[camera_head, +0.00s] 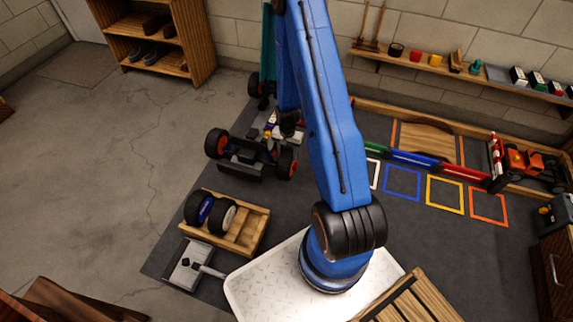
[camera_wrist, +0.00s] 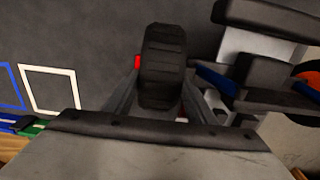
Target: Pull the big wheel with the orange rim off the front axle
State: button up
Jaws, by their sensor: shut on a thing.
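The racecar (camera_head: 245,155) stands on the dark mat, with black wheels and orange-red rims. One wheel shows at its front left corner (camera_head: 216,143). The wheel with the orange rim (camera_head: 286,163) is at the right of the front end, beside my arm. In the wrist view my gripper (camera_wrist: 163,95) is shut on a black ribbed wheel (camera_wrist: 163,60), seen tread-on with small red bits at its sides. Car parts (camera_wrist: 262,75) lie just right of it. My arm hides much of the car in the head view; whether the wheel touches the axle cannot be told.
A wooden tray (camera_head: 258,230) holds a blue-rimmed wheel (camera_head: 200,208) and a white-rimmed wheel (camera_head: 222,217). Coloured square outlines (camera_head: 403,198) and a green, blue and red barrier (camera_head: 425,163) are at right. Mat between them is clear.

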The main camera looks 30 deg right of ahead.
jog(key=s+d, duration=0.5)
jog(key=s, duration=0.1)
jog(key=shift+s, duration=0.2)
dwell(1.9)
jog(key=shift+r, duration=0.1)
